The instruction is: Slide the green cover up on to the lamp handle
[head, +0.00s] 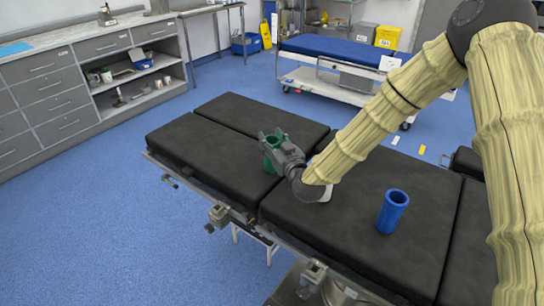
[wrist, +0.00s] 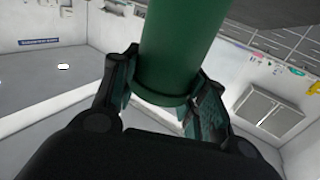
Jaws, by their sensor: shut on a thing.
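The green cover (wrist: 178,45) is a smooth green tube with a rim at its lower end. My gripper (wrist: 163,92) is shut on it near that rim, one finger on each side, in the wrist view. In the head view my gripper (head: 275,142) holds the green cover (head: 271,158) roughly upright above the black operating table (head: 185,143); the fingers hide part of it. I cannot make out the lamp handle in either view.
A blue tube (head: 392,212) stands on the table to the right of my gripper. A small white thing (head: 326,194) shows partly behind my arm. A trolley with a blue top (head: 335,48) stands behind, and grey drawers (head: 45,88) line the left. Blue floor between is open.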

